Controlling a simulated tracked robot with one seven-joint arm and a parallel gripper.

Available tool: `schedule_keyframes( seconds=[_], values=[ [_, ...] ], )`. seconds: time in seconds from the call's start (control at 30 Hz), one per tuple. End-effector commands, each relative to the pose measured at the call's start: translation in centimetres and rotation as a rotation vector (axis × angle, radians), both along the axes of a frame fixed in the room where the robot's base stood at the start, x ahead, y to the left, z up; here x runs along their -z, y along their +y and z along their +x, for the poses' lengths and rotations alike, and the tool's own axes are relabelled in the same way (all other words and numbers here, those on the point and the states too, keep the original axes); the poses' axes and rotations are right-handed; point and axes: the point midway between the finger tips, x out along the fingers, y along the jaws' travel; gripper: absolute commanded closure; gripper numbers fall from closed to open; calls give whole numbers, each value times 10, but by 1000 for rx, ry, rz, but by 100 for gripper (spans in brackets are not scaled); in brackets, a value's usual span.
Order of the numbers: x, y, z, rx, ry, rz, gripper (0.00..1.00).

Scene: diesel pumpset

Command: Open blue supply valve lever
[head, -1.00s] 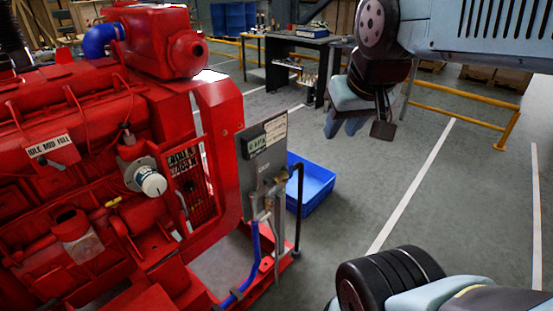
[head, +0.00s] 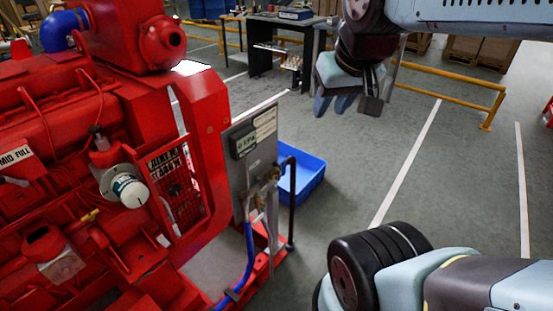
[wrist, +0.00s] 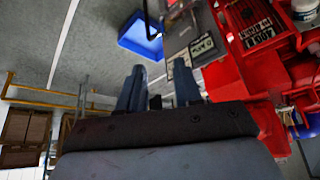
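A blue hose (head: 246,262) runs up to pipework with a brass-coloured valve fitting (head: 272,175) on the right side of the grey panel (head: 252,146). The blue supply valve lever is too small to make out for certain there. My gripper (head: 335,104) hangs in the air to the right of and above the panel, well apart from it. In the wrist view, the two fingers of my gripper (wrist: 158,92) are spread with nothing between them. The panel (wrist: 190,35) shows beyond the fingertips, at the top.
The red engine (head: 90,150) fills the left side. A blue bin (head: 302,180) sits on the floor behind the panel. A dark workbench (head: 272,38) stands at the back and a yellow rail (head: 450,90) at the right. The floor between panel and rail is clear.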

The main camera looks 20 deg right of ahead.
Motion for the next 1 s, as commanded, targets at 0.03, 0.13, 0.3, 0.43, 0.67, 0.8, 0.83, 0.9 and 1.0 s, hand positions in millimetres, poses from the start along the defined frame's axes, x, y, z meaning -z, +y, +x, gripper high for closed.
schedule_keyframes(
  seconds=[0.03, 0.13, 0.3, 0.43, 0.67, 0.8, 0.83, 0.9, 1.0],
  values=[
    [1, 0, 4, 7, 7, 5, 66],
    [3, -1, 17, 35, 29, 26, 66],
    [12, -4, 53, 122, 87, 79, 66],
    [24, -4, 83, 203, 134, 119, 66],
    [53, -4, 135, 350, 216, 173, 66],
    [77, -4, 166, 443, 265, 199, 66],
    [82, -4, 172, 463, 274, 204, 66],
    [96, -4, 186, 512, 298, 213, 66],
    [118, -4, 206, 580, 330, 223, 66]
  ],
)
